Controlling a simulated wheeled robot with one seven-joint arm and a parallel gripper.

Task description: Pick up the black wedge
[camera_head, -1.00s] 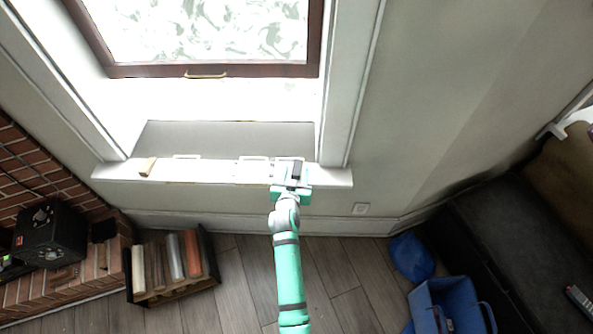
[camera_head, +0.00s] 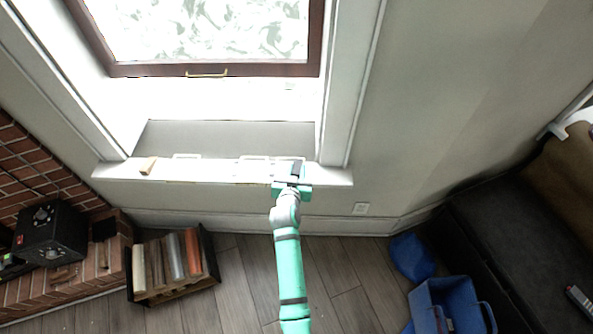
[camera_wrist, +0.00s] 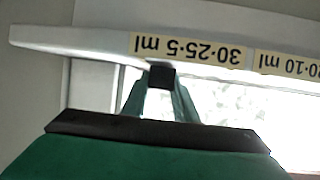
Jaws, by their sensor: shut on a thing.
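The black wedge (camera_head: 297,169) is at the right part of the white window sill (camera_head: 215,171) in the head view. It also shows as a small dark block (camera_wrist: 161,76) between the fingertips in the wrist view. My gripper (camera_head: 292,177) is shut on it, with one teal finger on each side (camera_wrist: 160,86). Whether the wedge touches the sill or is just above it cannot be told. Its lower side is hidden by the gripper.
A light wooden wedge (camera_head: 148,165) lies on the sill's left end. Labels (camera_wrist: 192,50) run along an edge in the wrist view. Below are a book crate (camera_head: 172,265), a black box (camera_head: 50,233) by the brick hearth, and a blue bin (camera_head: 450,306).

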